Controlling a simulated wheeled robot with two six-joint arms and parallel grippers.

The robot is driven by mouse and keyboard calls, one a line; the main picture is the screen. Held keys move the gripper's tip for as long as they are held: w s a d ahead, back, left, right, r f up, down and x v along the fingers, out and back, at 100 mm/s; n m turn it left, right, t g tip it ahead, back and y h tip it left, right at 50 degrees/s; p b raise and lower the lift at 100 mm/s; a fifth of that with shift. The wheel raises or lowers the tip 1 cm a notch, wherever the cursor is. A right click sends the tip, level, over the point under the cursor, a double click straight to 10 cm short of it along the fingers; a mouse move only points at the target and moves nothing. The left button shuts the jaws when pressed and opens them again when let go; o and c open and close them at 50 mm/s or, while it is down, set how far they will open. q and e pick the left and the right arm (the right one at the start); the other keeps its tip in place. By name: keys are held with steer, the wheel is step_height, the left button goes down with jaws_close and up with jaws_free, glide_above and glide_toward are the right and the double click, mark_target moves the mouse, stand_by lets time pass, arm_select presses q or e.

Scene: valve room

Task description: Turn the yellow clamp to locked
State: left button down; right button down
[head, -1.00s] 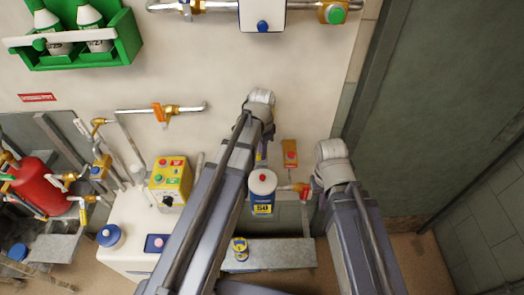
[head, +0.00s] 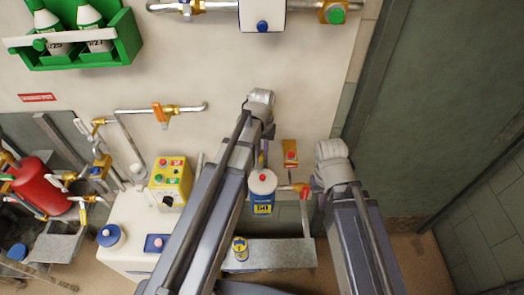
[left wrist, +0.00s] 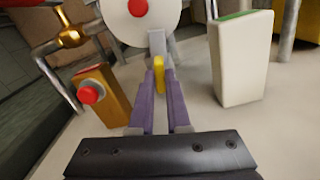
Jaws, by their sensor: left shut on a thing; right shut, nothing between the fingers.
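The yellow clamp (left wrist: 159,75) shows in the left wrist view as a small yellow piece between my left fingertips, just below a grey bracket (left wrist: 157,45). My left gripper (left wrist: 160,85), with purple fingers, is shut on it. In the head view my left gripper (head: 262,158) shows only as a sliver beside my arm, just above a white and blue canister (head: 262,184) with a red top button; the clamp is hidden there. The clamp's locked mark cannot be seen.
An orange box with a red button (head: 290,153) is on the wall right of my left gripper. A red-handled valve (head: 298,188) is close to my right arm. A yellow control box (head: 171,184) stands left. In the wrist view a pale block (left wrist: 241,58) stands right of my fingers.

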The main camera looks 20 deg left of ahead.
mark_target(262, 153)
arm_select(q)
steer(key=shift+n, duration=1.1)
steer(key=c, duration=0.9)
jaws_free()
step_height(262, 153, up, 8)
steer(key=p, duration=0.8)
steer(key=shift+f, duration=0.1)
